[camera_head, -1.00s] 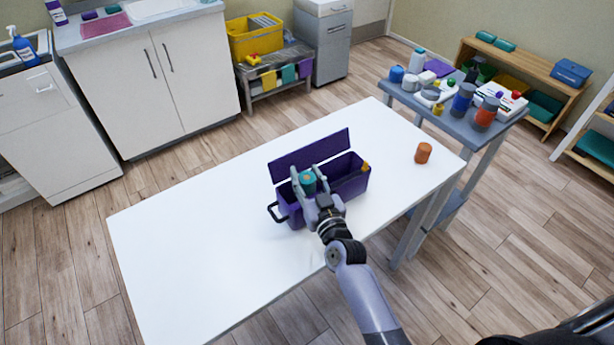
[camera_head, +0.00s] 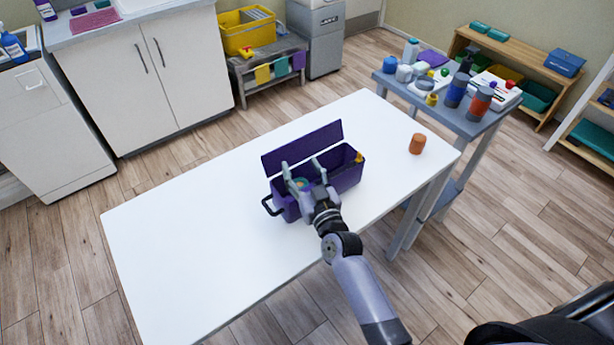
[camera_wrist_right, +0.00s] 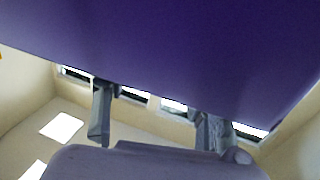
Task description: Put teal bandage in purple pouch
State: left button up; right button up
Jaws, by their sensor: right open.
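The purple pouch (camera_head: 347,178) is an open box with its lid (camera_head: 302,147) raised at the back and a black handle at its left end. It stands on the white table. The teal bandage (camera_head: 302,184) shows as a small round teal top in the left part of the pouch, partly hidden by a finger. My right gripper (camera_head: 303,172) is open over the left part of the pouch, its fingers apart around and above the bandage. In the right wrist view, the gripper (camera_wrist_right: 155,125) shows open fingers below a large purple surface. My left gripper is not in view.
An orange roll (camera_head: 417,144) stands at the right of the white table (camera_head: 190,245). A small yellow-orange thing (camera_head: 359,157) is at the pouch's right end. A grey side table (camera_head: 440,112) with bottles and jars stands beyond. The table's left part is clear.

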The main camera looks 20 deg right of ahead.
jog(key=shift+a+r+p, duration=0.2)
jog(key=shift+p, duration=0.15)
jog(key=s+d+b, duration=0.1)
jog(key=s, duration=1.1)
jog(key=shift+r+b, duration=0.2)
jog(key=shift+b, duration=0.1)
